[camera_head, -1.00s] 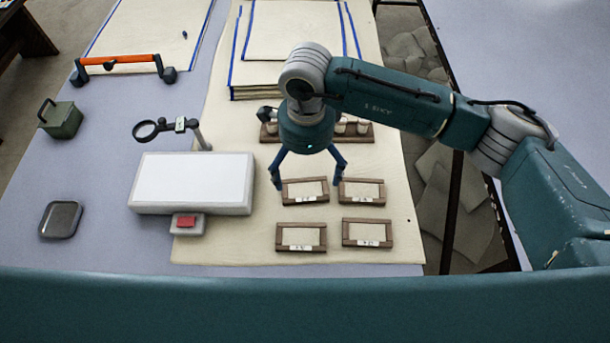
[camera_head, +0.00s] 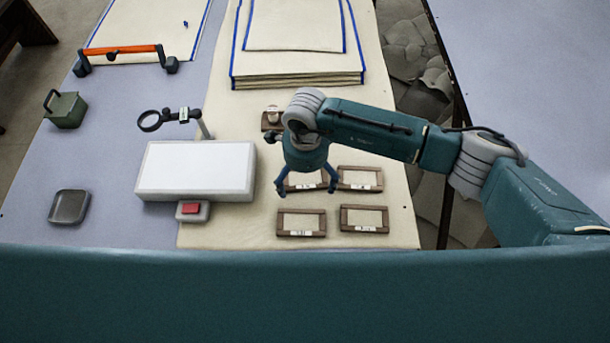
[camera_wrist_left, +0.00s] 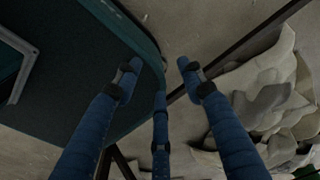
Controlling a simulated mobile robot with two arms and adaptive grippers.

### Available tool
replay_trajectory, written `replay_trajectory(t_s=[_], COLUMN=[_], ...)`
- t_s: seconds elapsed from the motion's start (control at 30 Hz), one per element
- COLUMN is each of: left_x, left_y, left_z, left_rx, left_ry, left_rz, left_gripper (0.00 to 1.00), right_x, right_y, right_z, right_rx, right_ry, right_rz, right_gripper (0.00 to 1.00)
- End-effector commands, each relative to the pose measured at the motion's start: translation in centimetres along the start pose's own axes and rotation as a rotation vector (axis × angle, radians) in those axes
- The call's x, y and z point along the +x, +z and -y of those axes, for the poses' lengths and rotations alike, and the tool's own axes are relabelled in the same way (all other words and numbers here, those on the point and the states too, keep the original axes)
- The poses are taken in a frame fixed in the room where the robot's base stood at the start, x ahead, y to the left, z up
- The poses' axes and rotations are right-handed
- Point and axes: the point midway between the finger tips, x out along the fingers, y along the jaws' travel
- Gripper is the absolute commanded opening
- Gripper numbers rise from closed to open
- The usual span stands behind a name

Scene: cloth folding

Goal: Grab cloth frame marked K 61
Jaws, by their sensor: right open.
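Several small brown wooden frames with pale cloth lie in two rows in the head view: back left (camera_head: 305,182), back right (camera_head: 359,178), front left (camera_head: 301,222), front right (camera_head: 365,219). Each shows a small white label on its front edge, too blurred to read, so I cannot tell which is K 61. My right gripper (camera_head: 307,190) is open, pointing down, with its fingers spread either side of the back left frame, partly hiding it. I cannot tell whether it touches. My left gripper (camera_wrist_left: 160,66) shows in the left wrist view, open and empty above the floor.
A white panel box (camera_head: 195,168) and a red-button box (camera_head: 191,209) stand left of the frames. A magnifier (camera_head: 150,121), grey tray (camera_head: 69,206) and green box (camera_head: 66,110) are further left. Stacked blue-edged cloths (camera_head: 297,72) lie behind. A wooden holder (camera_head: 271,121) is partly hidden by my right arm.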

Motion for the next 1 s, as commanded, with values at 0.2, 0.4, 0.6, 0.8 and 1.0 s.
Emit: replay_trajectory(t_s=[0.2, 0.4, 0.6, 0.8, 1.0], left_x=[0.0, 0.0, 0.0, 0.1, 0.6], left_y=[1.0, 1.4, 1.4, 1.3, 1.3], left_z=[-0.1, -0.2, -0.2, -0.2, -0.2], left_rx=[0.000, 0.000, -0.001, -0.001, -0.001], left_ry=[0.001, 0.002, 0.002, 0.002, 0.002], left_rz=[0.015, 0.020, 0.020, 0.019, 0.018], left_gripper=[0.40, 0.40, 0.40, 0.40, 0.40], right_x=[0.0, 0.0, -0.1, -0.7, -3.3], right_y=[0.0, 0.0, 0.0, 0.1, 0.0], right_z=[0.0, 0.0, 0.0, 0.0, 0.1], right_rx=[0.000, 0.000, 0.000, -0.001, -0.003], right_ry=[0.000, 0.000, 0.000, -0.001, -0.004], right_rz=[0.000, 0.000, 0.000, 0.001, 0.001], right_gripper=[0.69, 0.50, 0.50, 0.50, 0.50])
